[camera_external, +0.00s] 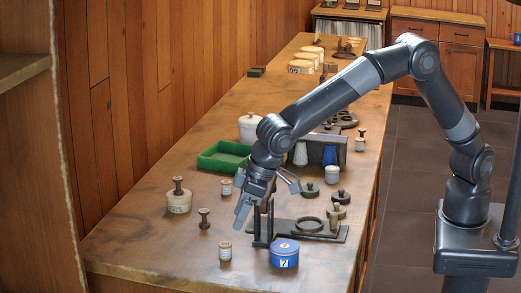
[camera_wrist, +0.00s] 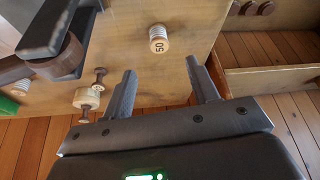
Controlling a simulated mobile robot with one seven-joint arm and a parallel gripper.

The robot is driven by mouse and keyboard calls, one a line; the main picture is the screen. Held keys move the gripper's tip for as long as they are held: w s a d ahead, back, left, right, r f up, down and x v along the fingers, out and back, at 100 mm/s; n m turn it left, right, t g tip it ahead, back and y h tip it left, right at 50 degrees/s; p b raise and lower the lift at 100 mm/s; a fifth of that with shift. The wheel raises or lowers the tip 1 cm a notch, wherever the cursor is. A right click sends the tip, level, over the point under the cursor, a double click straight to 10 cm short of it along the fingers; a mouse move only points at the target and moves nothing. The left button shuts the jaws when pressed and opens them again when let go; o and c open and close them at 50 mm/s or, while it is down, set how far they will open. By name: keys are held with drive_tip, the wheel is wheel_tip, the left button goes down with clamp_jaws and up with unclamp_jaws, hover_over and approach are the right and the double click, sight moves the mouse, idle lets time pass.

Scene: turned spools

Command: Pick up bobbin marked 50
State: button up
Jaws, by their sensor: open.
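The bobbin marked 50 (camera_wrist: 158,40) shows in the wrist view, a small pale wooden spool wound with white thread. It lies beyond my fingertips, slightly above the gap between them in the picture. In the external view a matching bobbin (camera_external: 225,251) stands near the table's front edge; its mark is too small to read there. My gripper (camera_external: 268,200) is open and empty above the table, up and to the right of that bobbin. Its two dark fingers (camera_wrist: 163,88) are spread apart in the wrist view, with nothing between them.
A dark stand (camera_external: 308,232) and a blue tin (camera_external: 284,254) are right of the bobbin. A dark spool (camera_external: 204,218) and a cream jar (camera_external: 179,202) are to its left. A green tray (camera_external: 222,157) lies behind. The tabletop around the bobbin is clear.

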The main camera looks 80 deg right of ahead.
sight(226, 244)
drive_tip(key=x, duration=1)
drive_tip(key=shift+w+d, duration=0.1)
drive_tip(key=c, duration=1)
